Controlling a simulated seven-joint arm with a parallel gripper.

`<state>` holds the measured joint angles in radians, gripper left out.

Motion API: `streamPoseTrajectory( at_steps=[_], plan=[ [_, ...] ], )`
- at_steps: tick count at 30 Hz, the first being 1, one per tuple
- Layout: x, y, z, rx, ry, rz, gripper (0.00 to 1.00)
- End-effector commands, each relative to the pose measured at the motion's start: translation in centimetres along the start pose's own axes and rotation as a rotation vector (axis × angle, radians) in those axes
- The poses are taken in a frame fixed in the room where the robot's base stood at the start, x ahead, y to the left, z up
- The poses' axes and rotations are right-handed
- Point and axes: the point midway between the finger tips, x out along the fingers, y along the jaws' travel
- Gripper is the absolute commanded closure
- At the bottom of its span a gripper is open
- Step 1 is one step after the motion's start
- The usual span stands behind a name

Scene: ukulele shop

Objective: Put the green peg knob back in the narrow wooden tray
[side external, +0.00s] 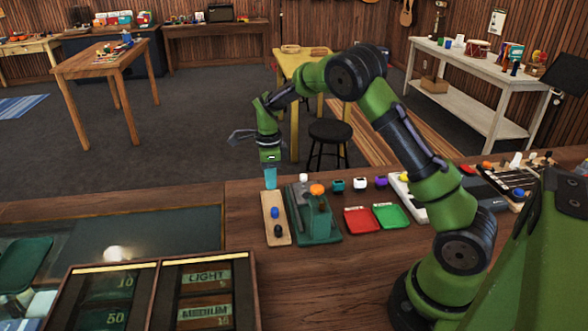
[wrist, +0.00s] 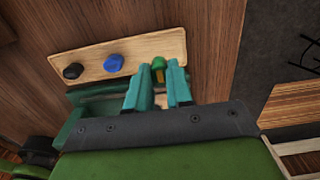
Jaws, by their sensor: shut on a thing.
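The narrow wooden tray (side external: 283,239) lies on the counter and holds a blue knob (side external: 275,212) and a dark knob (side external: 277,228). In the wrist view the tray (wrist: 145,45) shows the black knob (wrist: 73,71) and the blue knob (wrist: 114,63) towards its left. My gripper (side external: 270,178) is over the tray's far end. Its teal fingers (wrist: 158,74) are shut on the green peg knob (wrist: 158,62), which shows a brass-coloured part.
A green fixture (side external: 317,222) with an orange top stands just right of the tray. A red dish (side external: 361,221) and a green dish (side external: 391,216) lie further right. Several small coloured items stand behind them. A compartment case (side external: 157,300) is at front left.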

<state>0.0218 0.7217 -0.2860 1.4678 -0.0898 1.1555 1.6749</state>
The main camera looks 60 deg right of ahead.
Motion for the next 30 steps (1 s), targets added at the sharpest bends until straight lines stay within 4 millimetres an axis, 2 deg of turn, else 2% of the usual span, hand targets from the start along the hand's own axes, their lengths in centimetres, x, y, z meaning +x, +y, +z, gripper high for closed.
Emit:
streamPoseTrajectory(
  at_steps=[9,22,23,24,27,30],
  plan=[
    [3.8,0.0,-0.1,0.001,0.000,0.001,1.00],
    [4.5,0.0,0.0,0.000,-0.001,-0.001,1.00],
    [4.4,0.0,0.0,0.000,-0.001,-0.001,0.75],
    [4.4,0.0,0.0,0.000,-0.001,-0.001,0.69],
    [4.4,0.0,0.0,0.000,-0.001,-0.001,0.54],
    [4.4,0.0,0.0,0.000,-0.001,-0.001,0.54]
  ],
)
